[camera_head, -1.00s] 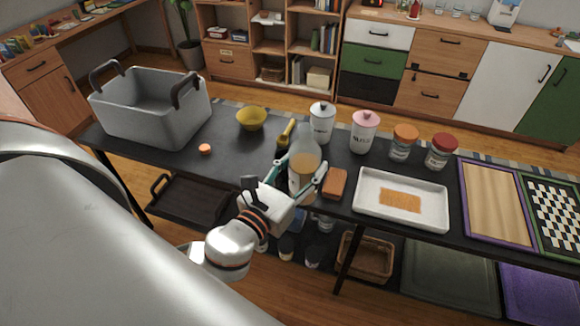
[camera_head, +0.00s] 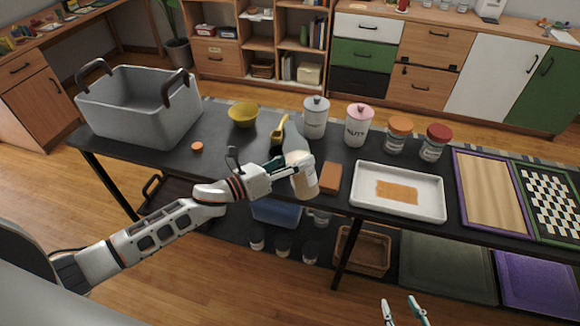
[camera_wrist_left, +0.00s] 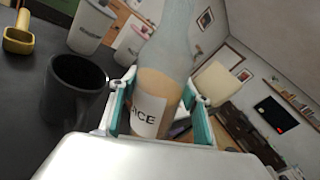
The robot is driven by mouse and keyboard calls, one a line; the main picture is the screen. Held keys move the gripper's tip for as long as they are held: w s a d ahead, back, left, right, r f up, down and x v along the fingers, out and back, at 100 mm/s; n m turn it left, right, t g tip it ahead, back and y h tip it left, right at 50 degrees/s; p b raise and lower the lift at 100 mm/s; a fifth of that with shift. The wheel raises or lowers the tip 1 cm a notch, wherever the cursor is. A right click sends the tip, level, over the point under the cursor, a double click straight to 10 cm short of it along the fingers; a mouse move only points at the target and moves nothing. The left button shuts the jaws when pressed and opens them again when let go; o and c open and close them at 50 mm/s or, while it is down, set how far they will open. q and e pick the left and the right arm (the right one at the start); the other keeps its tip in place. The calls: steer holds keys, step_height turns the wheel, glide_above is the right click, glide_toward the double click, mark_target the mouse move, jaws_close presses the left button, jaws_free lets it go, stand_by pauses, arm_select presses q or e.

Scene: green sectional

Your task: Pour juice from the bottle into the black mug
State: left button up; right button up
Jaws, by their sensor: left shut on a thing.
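The juice bottle (camera_head: 301,182), clear with pale orange juice, is held in my left gripper (camera_head: 290,168) near the table's front edge. It leans a little to the left in the head view. In the left wrist view the bottle (camera_wrist_left: 158,85) stands between the closed fingers, with a white label ending in "ICE". The black mug (camera_wrist_left: 72,92) stands upright on the dark table, left of the bottle and apart from it. I cannot make out the mug clearly in the head view. My right gripper (camera_head: 404,312) is open and empty at the bottom, in front of the table.
A yellow scoop (camera_head: 280,127), yellow bowl (camera_head: 243,115), lidded canisters (camera_head: 315,120) and (camera_head: 357,127), and jars (camera_head: 434,143) stand behind. A brown block (camera_head: 330,178) and white tray (camera_head: 364,208) are right of the bottle. An orange cap (camera_head: 197,147) lies left, near a grey bin (camera_head: 130,115).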

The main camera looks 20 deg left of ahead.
mark_target(291, 176)
arm_select(q)
steer(key=shift+w+a+r, duration=0.15)
steer(key=shift+w+a, duration=0.1)
steer(key=shift+a, duration=0.2)
steer(key=shift+f+h, duration=0.2)
steer(key=shift+h, duration=0.1)
steer(key=shift+s+d+f+n+b, duration=0.1)
steer(key=shift+s+d+f+n, duration=0.1)
steer(key=shift+f+n, duration=0.3)
steer(key=shift+s+d+f+n+b, duration=0.2)
steer(key=shift+f+n, duration=0.15)
steer(key=shift+f, duration=0.2)
steer(key=shift+s+d+f+n+b, duration=0.1)
steer(key=shift+s+d+f+n, duration=0.1)
steer(key=shift+f+n, duration=0.3)
steer(key=shift+s+d+f+n, duration=0.15)
steer(key=shift+n, duration=0.3)
steer(key=shift+p, duration=0.35)
steer(key=shift+s+d+n, duration=0.15)
steer(key=shift+s+n, duration=0.05)
steer(key=shift+n, duration=0.3)
